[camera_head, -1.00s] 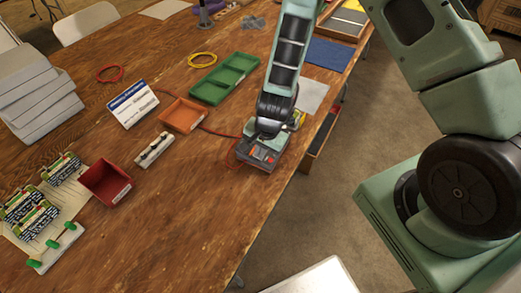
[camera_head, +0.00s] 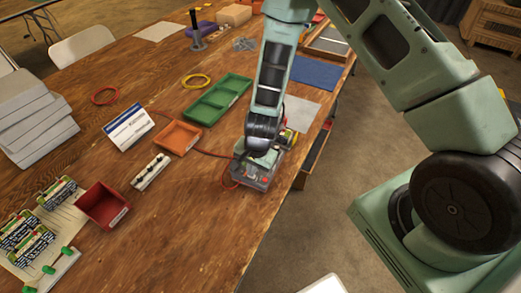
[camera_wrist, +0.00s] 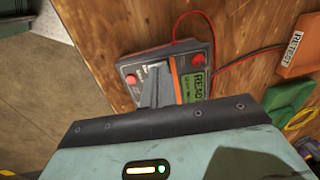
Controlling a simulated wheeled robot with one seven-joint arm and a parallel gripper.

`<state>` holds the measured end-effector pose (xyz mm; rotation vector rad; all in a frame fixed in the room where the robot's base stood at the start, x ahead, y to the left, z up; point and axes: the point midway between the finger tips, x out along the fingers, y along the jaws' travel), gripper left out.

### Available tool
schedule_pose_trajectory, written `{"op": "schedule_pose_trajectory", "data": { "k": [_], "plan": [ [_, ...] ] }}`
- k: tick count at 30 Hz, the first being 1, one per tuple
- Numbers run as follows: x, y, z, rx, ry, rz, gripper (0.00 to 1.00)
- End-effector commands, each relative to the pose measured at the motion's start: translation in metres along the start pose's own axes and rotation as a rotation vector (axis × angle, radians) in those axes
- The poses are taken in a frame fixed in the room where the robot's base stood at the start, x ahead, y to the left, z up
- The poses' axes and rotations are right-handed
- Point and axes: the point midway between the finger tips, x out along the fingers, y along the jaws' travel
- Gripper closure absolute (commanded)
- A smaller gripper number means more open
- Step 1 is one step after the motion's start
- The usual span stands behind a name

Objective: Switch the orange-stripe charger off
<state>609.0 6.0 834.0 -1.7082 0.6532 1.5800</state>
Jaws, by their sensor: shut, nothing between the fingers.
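The charger (camera_head: 252,175) is a dark grey box near the table's front edge, partly hidden under my gripper in the head view. The wrist view shows the charger (camera_wrist: 197,56) with an orange stripe, a green display reading like "READY", and two red knobs or buttons, one at each side. My gripper (camera_wrist: 157,72) is shut and empty, its fingertips over the middle of the charger beside the stripe. The fingers hide part of its face, and I cannot tell whether they touch it. In the head view my gripper (camera_head: 258,160) is low over the box.
A red cable (camera_head: 205,153) runs from the charger across the table. An orange tray (camera_head: 177,138), a green tray (camera_head: 217,101) and a red bin (camera_head: 103,205) stand to the left. Bare table (camera_head: 190,235) lies in front, and the table edge is close on the right.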

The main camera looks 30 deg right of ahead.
Motion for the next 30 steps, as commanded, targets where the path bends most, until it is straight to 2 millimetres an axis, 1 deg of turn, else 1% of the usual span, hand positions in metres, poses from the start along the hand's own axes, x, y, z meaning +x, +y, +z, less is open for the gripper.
{"op": "schedule_pose_trajectory", "data": {
  "k": [1, 3, 4, 5, 15, 18, 21, 24, 30],
  "plan": [
    [-0.018, -0.001, -0.004, 0.003, 0.002, 0.001, 1.0],
    [-0.032, -0.001, -0.009, 0.005, 0.002, 0.003, 1.0],
    [-0.038, -0.002, -0.011, 0.005, 0.003, 0.003, 1.0],
    [-0.037, -0.001, -0.011, 0.003, 0.005, 0.001, 1.0],
    [-0.097, 0.002, -0.01, 0.004, 0.005, 0.002, 1.0],
    [-0.112, 0.003, -0.01, 0.006, 0.004, 0.003, 1.0],
    [-0.122, 0.004, -0.01, 0.007, 0.004, 0.004, 1.0],
    [-0.127, 0.005, -0.01, 0.007, 0.002, 0.005, 1.0],
    [-0.13, 0.005, -0.01, 0.008, 0.001, 0.006, 1.0]
  ]
}}
